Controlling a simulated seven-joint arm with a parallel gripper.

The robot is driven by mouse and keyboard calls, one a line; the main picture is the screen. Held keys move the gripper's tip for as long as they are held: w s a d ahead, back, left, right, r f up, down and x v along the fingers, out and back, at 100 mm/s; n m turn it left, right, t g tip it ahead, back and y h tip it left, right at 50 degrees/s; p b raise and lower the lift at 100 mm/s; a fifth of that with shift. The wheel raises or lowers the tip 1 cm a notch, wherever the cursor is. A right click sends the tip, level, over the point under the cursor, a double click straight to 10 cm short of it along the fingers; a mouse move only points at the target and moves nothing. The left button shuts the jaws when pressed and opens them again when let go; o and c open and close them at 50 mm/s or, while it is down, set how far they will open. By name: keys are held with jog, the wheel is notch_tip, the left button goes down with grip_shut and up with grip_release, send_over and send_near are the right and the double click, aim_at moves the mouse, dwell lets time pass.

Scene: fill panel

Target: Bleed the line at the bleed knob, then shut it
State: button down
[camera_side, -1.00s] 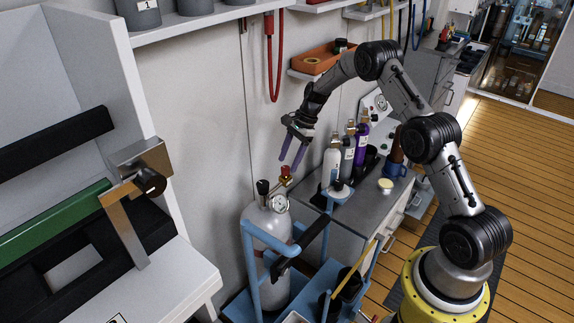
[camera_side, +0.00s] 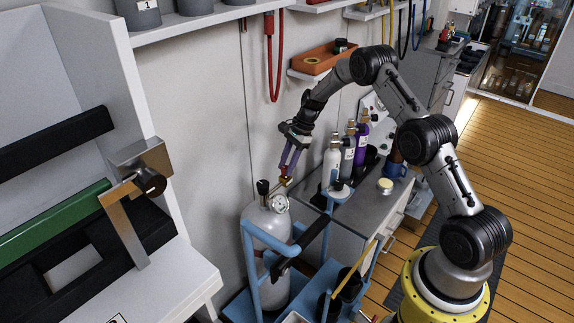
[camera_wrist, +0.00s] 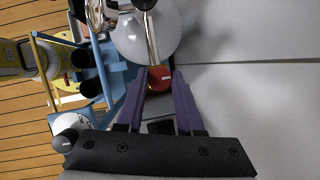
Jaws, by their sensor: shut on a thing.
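The red bleed knob (camera_wrist: 160,78) sits between the two purple fingertips in the wrist view. My gripper (camera_side: 287,172) points down at the top of the grey gas cylinder (camera_side: 266,240) and is shut on this knob. In the side view the fingers hide most of the knob, above a brass fitting (camera_side: 286,181). A round pressure gauge (camera_side: 280,203) and a black knob (camera_side: 263,187) sit by the cylinder's top. The gauge reading is too small to tell. In the wrist view the cylinder's rounded top (camera_wrist: 137,40) lies beyond the fingertips.
The cylinder stands in a blue cart frame (camera_side: 250,262) close to the wall. Several bottles (camera_side: 348,150) stand on the grey counter at right, beside a cream-lidded jar (camera_side: 386,185). A red hose (camera_side: 273,70) hangs on the wall above. A white bench (camera_side: 180,280) is at left.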

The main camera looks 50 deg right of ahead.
dwell(0.3)
jog(key=n+g, duration=0.2)
jog(key=n, duration=0.2)
jog(key=shift+w+n, duration=0.1)
jog(key=shift+n, duration=0.3)
jog(key=n+g, duration=0.1)
jog(key=n, duration=0.3)
jog(key=shift+w+n+g, duration=0.1)
jog(key=shift+n+g, duration=0.2)
jog(key=shift+g, duration=0.1)
jog(key=n+g+h, duration=0.1)
jog(key=n, duration=0.3)
jog(key=shift+w, duration=0.1)
jog(key=shift+a+n+g+h, duration=0.1)
jog(key=shift+n+g+h, duration=0.25)
jog(key=shift+n, duration=0.7)
jog(key=shift+n+g+h, duration=0.25)
jog(key=shift+n+h, duration=0.1)
jog(key=shift+n, duration=0.7)
jog(key=c, duration=0.5)
grip_release()
jog(key=shift+c, duration=0.2)
